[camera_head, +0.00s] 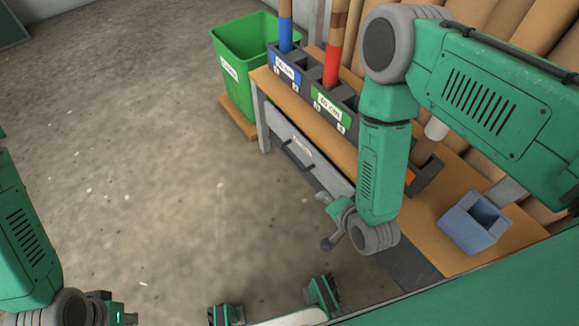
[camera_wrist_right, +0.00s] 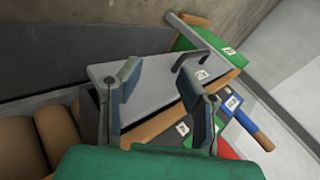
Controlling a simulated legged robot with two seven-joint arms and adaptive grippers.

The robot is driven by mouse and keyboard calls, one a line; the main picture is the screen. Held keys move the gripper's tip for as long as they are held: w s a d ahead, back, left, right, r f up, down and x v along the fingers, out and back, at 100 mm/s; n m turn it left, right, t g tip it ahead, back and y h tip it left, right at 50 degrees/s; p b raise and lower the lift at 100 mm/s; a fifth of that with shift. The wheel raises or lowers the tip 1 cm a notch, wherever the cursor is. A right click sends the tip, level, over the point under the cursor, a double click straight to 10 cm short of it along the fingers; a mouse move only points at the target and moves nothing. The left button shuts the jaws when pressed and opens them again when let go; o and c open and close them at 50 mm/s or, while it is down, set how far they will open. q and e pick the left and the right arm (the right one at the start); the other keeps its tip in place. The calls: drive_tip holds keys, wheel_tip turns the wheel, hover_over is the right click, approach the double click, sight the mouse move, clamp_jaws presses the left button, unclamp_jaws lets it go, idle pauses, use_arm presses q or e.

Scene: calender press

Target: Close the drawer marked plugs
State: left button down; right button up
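The grey drawer front (camera_head: 296,146) sits under the front edge of the wooden bench. It has a dark bar handle (camera_head: 297,157) and a white label whose word is too small to read surely. How far the drawer stands out cannot be told. My right gripper (camera_head: 336,222) is in front of the bench, near the drawer's right end, partly hidden by my forearm. In the right wrist view, its two fingers (camera_wrist_right: 165,92) are spread and empty, with the drawer front (camera_wrist_right: 150,82) and handle (camera_wrist_right: 188,52) beyond them. My left gripper (camera_head: 112,308) is at the bottom left, cut by the frame edge.
The bench top (camera_head: 440,218) holds a dark rack with blue and green labels (camera_head: 332,105), with blue and red rolls upright in it. A blue-grey box (camera_head: 473,224) stands at the right. A green bin (camera_head: 243,58) is left of the bench. The concrete floor (camera_head: 140,130) is clear.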

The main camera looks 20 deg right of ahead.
sight(294, 158)
drive_tip(key=w+a+f+m+t+b, duration=0.1)
drive_tip(key=w+f+m+t+b, duration=0.1)
drive_tip(key=w, duration=0.4)
drive_tip(key=w+a+f+m+t+b, duration=0.1)
drive_tip(key=w+f+m+t+b, duration=0.1)
drive_tip(key=w+m, duration=0.4)
drive_tip(key=w+a+f+m+t+h+b, duration=0.1)
drive_tip(key=w+f+m+t+b, duration=0.1)
drive_tip(key=w, duration=0.4)
drive_tip(key=shift+w+a+m+t+b, duration=0.15)
drive_tip(key=shift+w+m+t+b, duration=0.2)
drive_tip(key=shift+m+b, duration=0.8)
drive_tip(key=shift+w+n+b, duration=0.25)
drive_tip(key=shift+w+b, duration=0.05)
drive_tip(key=shift+w, duration=0.1)
clamp_jaws()
